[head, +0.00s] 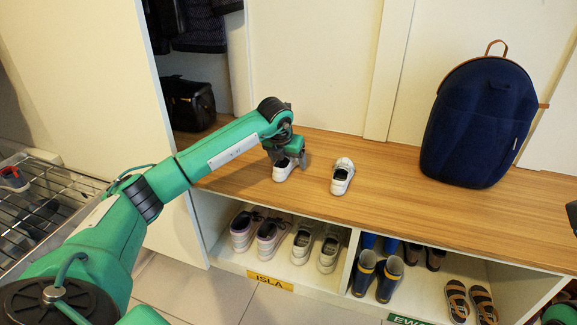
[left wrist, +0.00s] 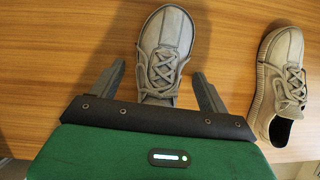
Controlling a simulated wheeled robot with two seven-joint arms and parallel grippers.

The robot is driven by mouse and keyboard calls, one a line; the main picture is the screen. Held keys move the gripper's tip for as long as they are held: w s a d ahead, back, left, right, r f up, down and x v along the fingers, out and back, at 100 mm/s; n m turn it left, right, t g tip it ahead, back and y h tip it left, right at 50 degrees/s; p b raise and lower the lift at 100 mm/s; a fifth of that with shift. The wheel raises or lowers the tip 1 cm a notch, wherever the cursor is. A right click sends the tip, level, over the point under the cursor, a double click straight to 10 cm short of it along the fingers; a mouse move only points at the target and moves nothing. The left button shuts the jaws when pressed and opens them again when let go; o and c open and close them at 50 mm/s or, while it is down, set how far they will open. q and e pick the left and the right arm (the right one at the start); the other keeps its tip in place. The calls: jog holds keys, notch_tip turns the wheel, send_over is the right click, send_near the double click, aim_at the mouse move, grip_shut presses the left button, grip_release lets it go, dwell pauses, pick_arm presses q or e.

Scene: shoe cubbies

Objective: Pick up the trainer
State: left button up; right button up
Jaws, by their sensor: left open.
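A pale trainer (head: 283,172) with laces stands on the wooden bench top, partly hidden by my left gripper in the head view. A second pale trainer (head: 342,177) stands to its right, clear of the gripper. My left gripper (head: 288,160) is open over the first trainer. In the left wrist view, the first trainer (left wrist: 164,50) lies between the two spread fingers, with its toe pointing away and its heel hidden behind the gripper body. I see a gap on both sides of it. The second trainer (left wrist: 282,80) is outside the right-hand finger.
A navy backpack (head: 479,125) stands on the right of the wooden bench (head: 400,210). Cubbies below hold several shoes and blue boots (head: 377,275), with an ISLA label (head: 270,282). A wire rack (head: 40,205) is at the left. The bench between trainers and backpack is clear.

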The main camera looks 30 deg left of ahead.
pick_arm(q)
jog(key=c, duration=1.1)
jog(key=shift+r, duration=0.1)
